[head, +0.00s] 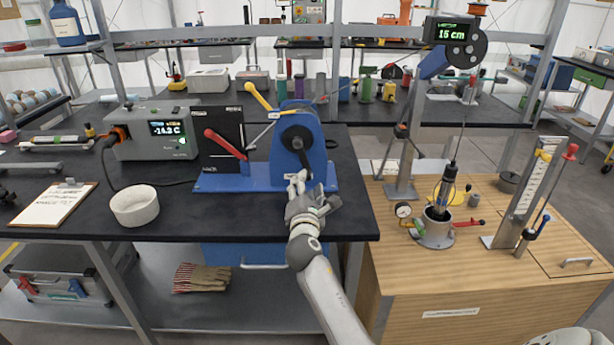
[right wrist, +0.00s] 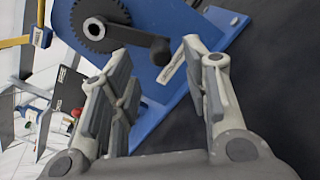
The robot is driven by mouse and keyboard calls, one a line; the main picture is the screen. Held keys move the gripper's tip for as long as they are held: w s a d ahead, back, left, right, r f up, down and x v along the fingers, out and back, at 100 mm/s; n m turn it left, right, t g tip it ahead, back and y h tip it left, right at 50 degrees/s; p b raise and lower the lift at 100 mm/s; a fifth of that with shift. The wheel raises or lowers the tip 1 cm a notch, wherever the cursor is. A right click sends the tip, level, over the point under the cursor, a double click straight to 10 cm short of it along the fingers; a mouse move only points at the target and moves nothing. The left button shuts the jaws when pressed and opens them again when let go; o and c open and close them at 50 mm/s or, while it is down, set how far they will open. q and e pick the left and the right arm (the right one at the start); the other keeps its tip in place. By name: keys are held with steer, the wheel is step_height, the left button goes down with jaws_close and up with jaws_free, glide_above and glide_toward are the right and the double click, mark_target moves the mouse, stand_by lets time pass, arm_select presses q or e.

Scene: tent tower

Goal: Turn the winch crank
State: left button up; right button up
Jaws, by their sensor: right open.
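The blue winch (head: 283,155) stands on the dark bench, with a toothed black wheel on its face. Its dark crank (head: 300,158) points downward in the head view. In the right wrist view the crank (right wrist: 138,38) runs from the wheel to a rounded end just beyond my fingers. My right gripper (head: 299,182) is at the front of the winch, just below the crank end. In the right wrist view the gripper (right wrist: 155,65) is open, with nothing clearly between its fingers. I cannot tell whether a finger touches the crank. My left gripper is out of view.
Red (head: 226,145) and yellow (head: 258,97) levers stand left of the winch. A grey box with a display (head: 155,135), a white bowl (head: 134,205) and a clipboard (head: 55,204) are farther left.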

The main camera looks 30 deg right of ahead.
steer(key=x, duration=0.4)
steer(key=shift+w, duration=0.1)
steer(key=shift+w+d, duration=0.3)
steer(key=shift+w, duration=0.1)
steer(key=shift+w+d, duration=0.1)
steer(key=shift+w, duration=0.05)
steer(key=c, duration=0.4)
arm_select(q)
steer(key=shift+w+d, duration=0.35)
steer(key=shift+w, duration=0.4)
arm_select(e)
jaws_close()
steer(key=shift+f, duration=0.1)
